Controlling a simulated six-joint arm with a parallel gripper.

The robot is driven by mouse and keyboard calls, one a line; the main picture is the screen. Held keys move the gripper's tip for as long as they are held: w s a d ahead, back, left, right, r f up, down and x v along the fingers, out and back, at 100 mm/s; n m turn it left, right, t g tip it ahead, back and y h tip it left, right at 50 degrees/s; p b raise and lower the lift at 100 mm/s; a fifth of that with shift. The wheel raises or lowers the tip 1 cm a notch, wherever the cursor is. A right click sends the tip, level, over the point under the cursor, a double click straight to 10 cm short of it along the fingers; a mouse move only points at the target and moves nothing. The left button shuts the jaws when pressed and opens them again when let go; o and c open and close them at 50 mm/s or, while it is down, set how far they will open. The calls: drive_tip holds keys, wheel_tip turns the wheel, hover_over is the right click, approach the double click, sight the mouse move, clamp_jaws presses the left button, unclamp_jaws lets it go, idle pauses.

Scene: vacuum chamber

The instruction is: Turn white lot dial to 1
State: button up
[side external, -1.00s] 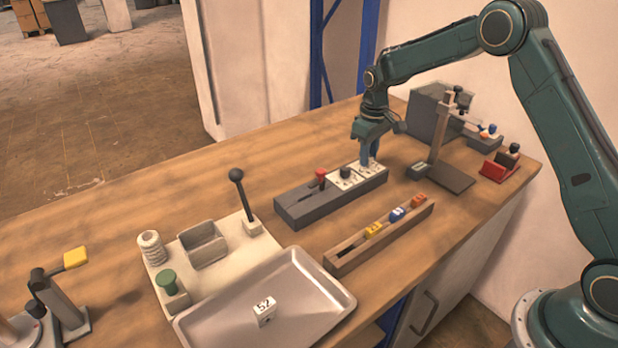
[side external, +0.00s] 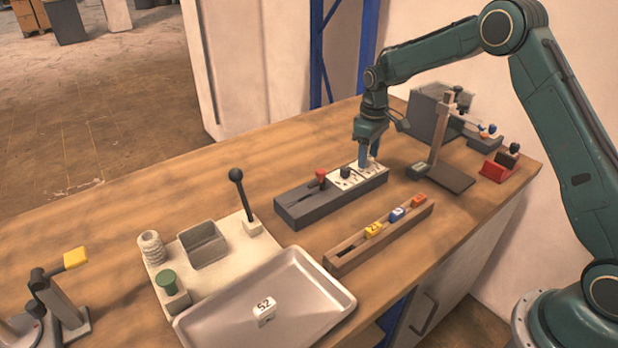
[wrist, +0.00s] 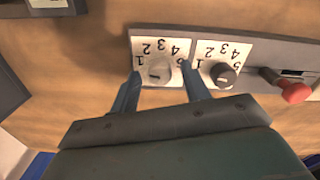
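The white lot dial (wrist: 159,73) is a pale round knob on a white plate (wrist: 150,40) numbered 1 to 5, upside down in the wrist view, with the 1 at left. A short dark mark shows on the knob; which number it points to I cannot tell. My gripper (wrist: 160,69) is open, one finger on each side of the white dial, with a gap to the knob on both sides. In the side view my gripper (side external: 369,165) points down over the panel's far end and its fingers mostly hide the dial.
A dark dial (wrist: 223,75) with its own numbered plate sits close beside the right finger. Beyond it is a red-knobbed lever (wrist: 293,91). A wooden rack (side external: 345,262) with coloured blocks and a dark stand (side external: 440,176) are near the panel. The metal tray (side external: 215,325) is nearer the camera.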

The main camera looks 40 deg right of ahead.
drive_tip(key=shift+r, duration=0.1)
wheel_tip(320, 180, up, 14)
drive_tip(key=shift+f, duration=0.2)
idle(0.6)
drive_tip(key=shift+s+r, duration=0.1)
